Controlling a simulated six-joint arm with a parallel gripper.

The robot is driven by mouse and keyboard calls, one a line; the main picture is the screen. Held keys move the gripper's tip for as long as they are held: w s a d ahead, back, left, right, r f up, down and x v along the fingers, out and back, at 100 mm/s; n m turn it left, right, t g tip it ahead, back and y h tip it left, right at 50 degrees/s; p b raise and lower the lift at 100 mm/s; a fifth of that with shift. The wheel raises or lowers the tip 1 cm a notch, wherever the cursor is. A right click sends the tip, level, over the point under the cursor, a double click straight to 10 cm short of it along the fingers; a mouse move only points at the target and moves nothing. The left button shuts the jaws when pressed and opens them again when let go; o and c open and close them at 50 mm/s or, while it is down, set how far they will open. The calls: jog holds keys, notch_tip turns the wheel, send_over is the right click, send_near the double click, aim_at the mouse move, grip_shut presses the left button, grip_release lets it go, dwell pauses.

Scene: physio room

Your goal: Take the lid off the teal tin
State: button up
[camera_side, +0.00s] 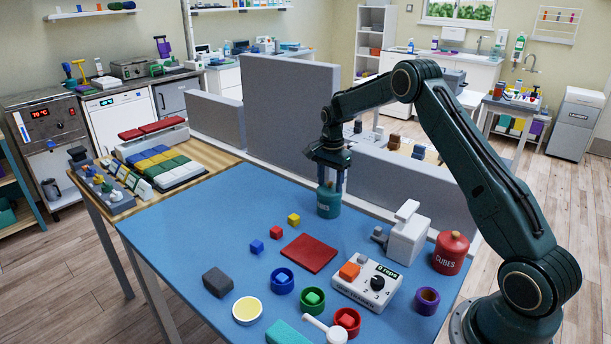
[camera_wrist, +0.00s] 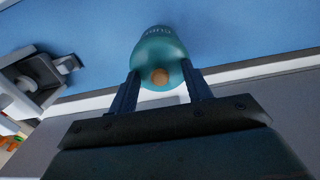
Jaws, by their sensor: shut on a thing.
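The teal tin (camera_side: 328,205), marked with lettering on its side, stands upright near the back edge of the blue table, close to the grey partition. My gripper (camera_side: 330,182) is directly above it, pointing down, with its fingers on either side of the tin's lid. In the wrist view the rounded teal lid (camera_wrist: 160,52) with a brown knob (camera_wrist: 159,76) sits between my two fingers, which are shut on it. The lid appears to be on the tin; I cannot see any gap between them.
A grey partition (camera_side: 285,105) rises just behind the tin. A red tin (camera_side: 451,252), a white device (camera_side: 367,285) and a white-grey fixture (camera_side: 408,238) stand to the right. Small cubes and a red mat (camera_side: 309,253) lie in front.

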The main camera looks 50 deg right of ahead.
aim_at(330, 182)
jog(key=shift+f, duration=0.25)
jog(key=shift+r, duration=0.35)
jog(key=c, duration=0.4)
notch_tip(330, 182, up, 20)
jog(key=shift+f, duration=0.25)
grip_shut()
